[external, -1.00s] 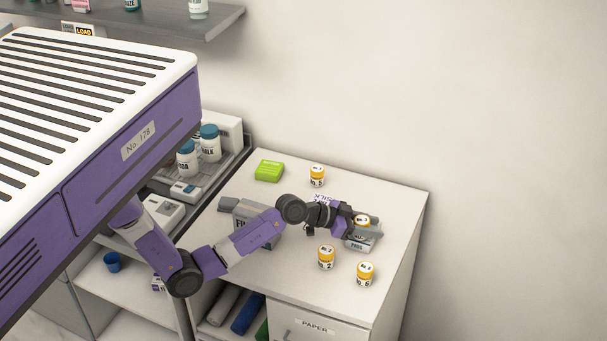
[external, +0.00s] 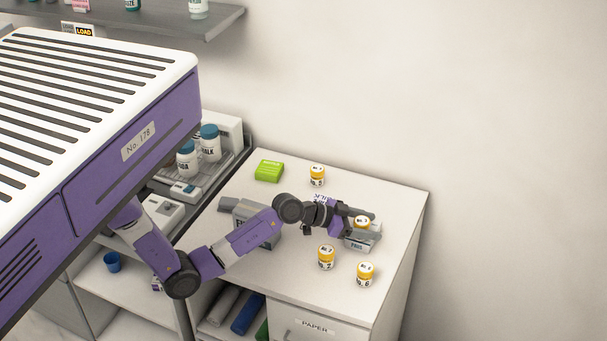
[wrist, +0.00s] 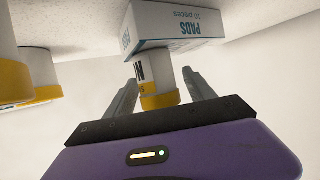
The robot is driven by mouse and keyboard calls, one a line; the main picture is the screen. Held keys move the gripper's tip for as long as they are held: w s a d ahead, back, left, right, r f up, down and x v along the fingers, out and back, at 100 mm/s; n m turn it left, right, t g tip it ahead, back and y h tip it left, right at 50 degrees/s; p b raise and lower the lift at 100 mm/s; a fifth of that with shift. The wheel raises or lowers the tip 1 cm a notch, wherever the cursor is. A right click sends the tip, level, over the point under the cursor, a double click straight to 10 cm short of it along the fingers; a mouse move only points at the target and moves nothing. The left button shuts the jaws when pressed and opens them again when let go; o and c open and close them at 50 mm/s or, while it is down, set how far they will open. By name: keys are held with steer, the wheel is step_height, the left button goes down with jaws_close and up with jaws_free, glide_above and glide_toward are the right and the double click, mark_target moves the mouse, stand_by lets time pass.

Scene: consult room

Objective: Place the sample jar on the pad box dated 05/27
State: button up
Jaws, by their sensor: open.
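The sample jar (external: 361,220), white with a yellow lid, stands upright on a small white and blue pad box (external: 357,246) at the right of the counter. In the wrist view, which looks upside down, the jar (wrist: 158,88) has its base against the box (wrist: 172,27) marked PADS. My gripper (external: 370,225) is open, with one finger on each side of the jar. In the wrist view the fingers (wrist: 160,88) show gaps beside the jar. No date is readable on the box.
Jars like it stand nearby: No. 2 (external: 326,257), No. 6 (external: 366,274) and one at the back (external: 317,177). A green box (external: 269,170) lies at the back left. A grey box (external: 243,215) is under my arm. The counter's right side (external: 405,215) is clear.

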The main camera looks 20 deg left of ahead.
steer(key=shift+b+v, duration=0.4)
steer(key=shift+v, duration=2.8)
